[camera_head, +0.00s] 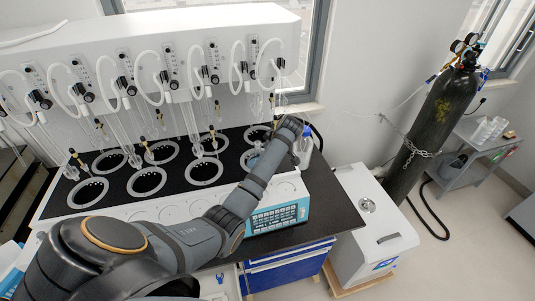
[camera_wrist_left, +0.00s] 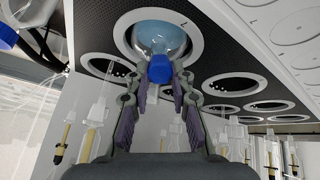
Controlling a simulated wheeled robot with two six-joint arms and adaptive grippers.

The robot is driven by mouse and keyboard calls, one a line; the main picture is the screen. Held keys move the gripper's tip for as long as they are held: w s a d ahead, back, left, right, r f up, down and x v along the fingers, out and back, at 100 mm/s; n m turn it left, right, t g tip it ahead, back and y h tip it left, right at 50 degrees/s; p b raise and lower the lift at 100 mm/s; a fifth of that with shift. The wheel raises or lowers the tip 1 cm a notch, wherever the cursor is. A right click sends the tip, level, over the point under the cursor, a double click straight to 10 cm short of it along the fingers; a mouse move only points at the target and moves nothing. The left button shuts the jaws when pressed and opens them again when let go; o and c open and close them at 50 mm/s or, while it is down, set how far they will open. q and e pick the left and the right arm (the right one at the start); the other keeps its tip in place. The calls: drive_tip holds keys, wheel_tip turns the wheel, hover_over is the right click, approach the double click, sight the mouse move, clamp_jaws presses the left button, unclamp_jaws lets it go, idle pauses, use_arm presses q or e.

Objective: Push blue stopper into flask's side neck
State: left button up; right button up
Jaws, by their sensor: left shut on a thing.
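The blue stopper (camera_wrist_left: 159,69) is between the tips of my left gripper (camera_wrist_left: 158,84) in the left wrist view, and the fingers are closed on it. The round glass flask (camera_wrist_left: 160,38) with pale blue content sits in a ringed well just beyond the stopper. The stopper overlaps the flask's near edge in this view; the side neck is hidden, so I cannot tell how deep the stopper sits. In the head view my left arm reaches across to the right-hand wells, and its wrist hides the fingers and stopper. My right gripper is not in view.
The black distiller top holds several ringed wells (camera_head: 147,181) with glass tubes and hoses above. A control panel (camera_head: 277,218) is on the front. A gas cylinder (camera_head: 437,122) stands far right.

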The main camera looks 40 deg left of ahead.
use_arm(q)
drive_tip(key=shift+f, duration=0.1)
drive_tip(key=o, duration=0.8)
drive_tip(key=v, duration=1.2)
drive_tip(key=shift+a, duration=0.1)
